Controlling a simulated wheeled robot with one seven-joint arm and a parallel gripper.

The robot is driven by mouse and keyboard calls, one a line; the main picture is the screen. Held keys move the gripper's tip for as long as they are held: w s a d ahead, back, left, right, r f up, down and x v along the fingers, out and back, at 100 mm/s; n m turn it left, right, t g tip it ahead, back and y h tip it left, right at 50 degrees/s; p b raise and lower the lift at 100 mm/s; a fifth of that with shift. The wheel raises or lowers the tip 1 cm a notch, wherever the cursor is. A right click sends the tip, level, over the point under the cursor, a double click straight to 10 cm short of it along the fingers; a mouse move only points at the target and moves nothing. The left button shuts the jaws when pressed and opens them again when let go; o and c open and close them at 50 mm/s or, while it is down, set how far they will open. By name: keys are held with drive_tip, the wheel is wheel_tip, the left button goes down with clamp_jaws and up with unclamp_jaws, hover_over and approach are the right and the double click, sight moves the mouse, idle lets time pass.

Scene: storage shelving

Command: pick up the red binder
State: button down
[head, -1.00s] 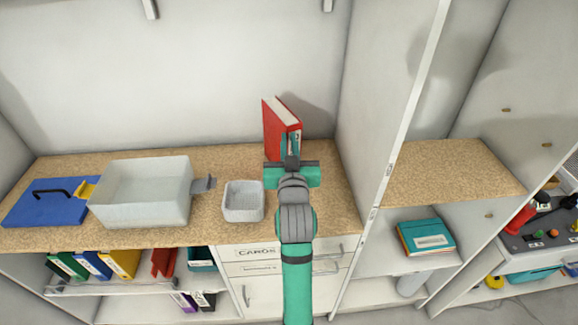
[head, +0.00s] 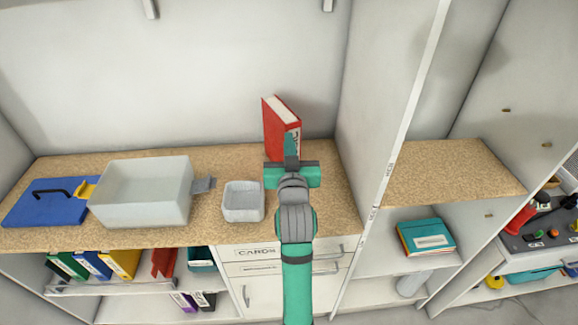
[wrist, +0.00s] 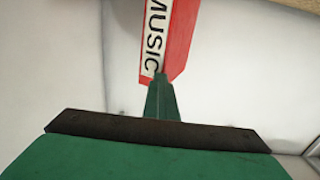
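The red binder (head: 278,122) stands upright on the wooden counter near the back wall in the head view. In the wrist view, the binder (wrist: 182,40) shows its white spine label reading MUSIC and one red side. My gripper (head: 291,142) is in front of the binder's spine and hides its lower part. In the wrist view, my gripper's green fingers (wrist: 161,90) are together as one narrow wedge, with the tips overlapping the end of the spine. No part of the binder shows between them; whether the tips touch it is hard to tell.
A small grey basket (head: 243,202) stands left of my gripper. A tall white partition (head: 375,120) rises to the right. Drawers (head: 280,268) are below the counter.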

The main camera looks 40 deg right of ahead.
drive_tip(key=c, duration=2.5)
unclamp_jaws()
drive_tip(key=shift+c, duration=0.2)
drive_tip(key=o, duration=1.5)
drive_tip(key=shift+o, duration=0.2)
